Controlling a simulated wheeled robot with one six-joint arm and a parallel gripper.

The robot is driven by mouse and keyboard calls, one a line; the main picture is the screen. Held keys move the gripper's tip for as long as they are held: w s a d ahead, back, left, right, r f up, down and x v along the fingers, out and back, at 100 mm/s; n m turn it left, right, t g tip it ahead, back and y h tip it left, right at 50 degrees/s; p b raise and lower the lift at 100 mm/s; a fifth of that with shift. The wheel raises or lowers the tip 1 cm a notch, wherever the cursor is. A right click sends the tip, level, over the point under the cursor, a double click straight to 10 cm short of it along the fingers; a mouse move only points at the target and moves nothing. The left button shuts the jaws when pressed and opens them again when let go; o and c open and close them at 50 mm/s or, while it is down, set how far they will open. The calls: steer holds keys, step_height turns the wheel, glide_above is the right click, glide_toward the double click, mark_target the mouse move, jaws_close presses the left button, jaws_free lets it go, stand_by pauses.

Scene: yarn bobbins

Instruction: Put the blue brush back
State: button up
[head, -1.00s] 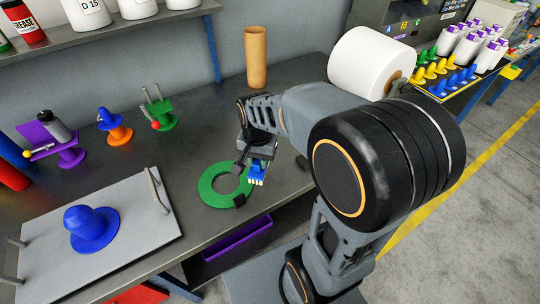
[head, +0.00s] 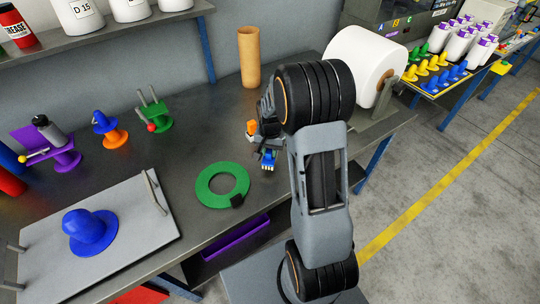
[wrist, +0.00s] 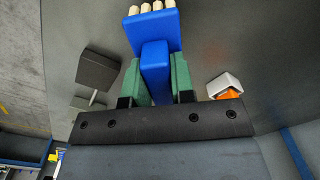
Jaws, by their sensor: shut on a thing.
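The blue brush (wrist: 155,60) with pale bristle tufts is held between the green finger pads of my gripper (wrist: 157,82) in the wrist view. Its bristle end points away from the gripper. In the head view the brush (head: 268,158) shows as a small blue piece with pale tips below my gripper (head: 267,150), over the dark bench right of the green ring (head: 210,193). My arm hides most of the gripper there. I cannot tell how high the brush is above the bench.
A small grey-white thing with orange (wrist: 225,88) lies beside my gripper; a dark block (wrist: 98,68) is on the other side. On the bench are a brown cylinder (head: 249,58), a large white roll (head: 365,62), an orange stand (head: 116,138), a green stand (head: 157,115) and a metal plate (head: 130,235).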

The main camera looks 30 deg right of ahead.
mark_target(270, 156)
steer(key=shift+f, duration=1.4)
steer(key=shift+f, duration=0.2)
steer(key=o, duration=0.9)
steer(key=shift+r, duration=0.1)
steer(key=r, duration=1.3)
steer(key=shift+s+a, duration=0.3)
steer(key=s+a+r+n+t, duration=0.2)
steer(key=s+a+r+n, duration=0.1)
steer(key=s, duration=0.4)
steer(key=s+a+r+n+t, duration=0.1)
steer(key=s+a+r+n, duration=0.3)
steer(key=s+a, duration=0.2)
steer(key=shift+s+n+t, duration=0.4)
steer(key=shift+s, duration=0.85)
